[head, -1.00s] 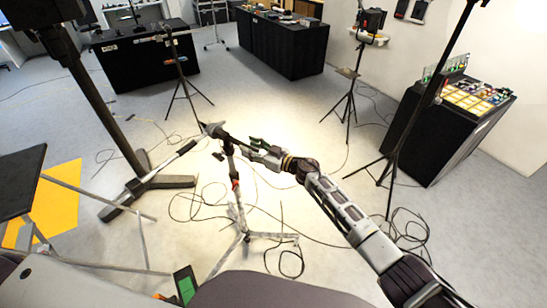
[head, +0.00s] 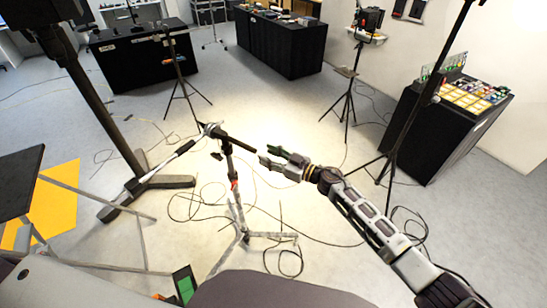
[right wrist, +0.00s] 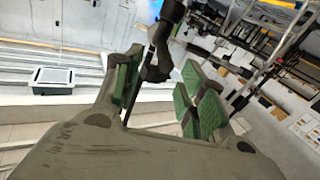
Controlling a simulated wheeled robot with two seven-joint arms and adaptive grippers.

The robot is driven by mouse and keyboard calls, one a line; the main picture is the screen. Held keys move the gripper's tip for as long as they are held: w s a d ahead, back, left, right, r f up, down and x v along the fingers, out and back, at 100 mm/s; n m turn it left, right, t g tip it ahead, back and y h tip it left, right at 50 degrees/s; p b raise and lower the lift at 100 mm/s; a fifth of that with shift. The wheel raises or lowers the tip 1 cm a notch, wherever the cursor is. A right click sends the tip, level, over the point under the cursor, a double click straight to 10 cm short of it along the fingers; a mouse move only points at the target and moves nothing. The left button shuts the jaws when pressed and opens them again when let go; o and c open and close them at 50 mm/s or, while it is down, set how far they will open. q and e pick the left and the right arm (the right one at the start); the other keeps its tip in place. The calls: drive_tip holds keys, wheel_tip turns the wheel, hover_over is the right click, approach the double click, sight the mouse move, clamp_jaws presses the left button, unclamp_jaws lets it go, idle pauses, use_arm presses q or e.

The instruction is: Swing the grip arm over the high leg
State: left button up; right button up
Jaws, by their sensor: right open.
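The grip arm (head: 172,160) is a silver rod on the light stand in the middle of the head view. It slopes down to the left from the grip head (head: 213,131), and a black end (head: 240,141) points right. The stand's legs (head: 241,232) spread on the floor; I cannot tell for sure which is the high leg. My right gripper (head: 268,155) is open, just right of the black end and apart from it. In the right wrist view its green-padded fingers (right wrist: 165,95) are spread, with dark stand parts (right wrist: 160,55) beyond them. My left gripper is not in view.
Cables (head: 290,262) lie around the stand's base. A thick dark post on a wide base (head: 150,185) stands left, near a yellow mat (head: 55,205). A black-draped table (head: 440,130) and a light stand (head: 390,160) are right. Open floor lies behind the stand.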

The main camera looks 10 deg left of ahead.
drive_tip(key=shift+v, duration=0.8)
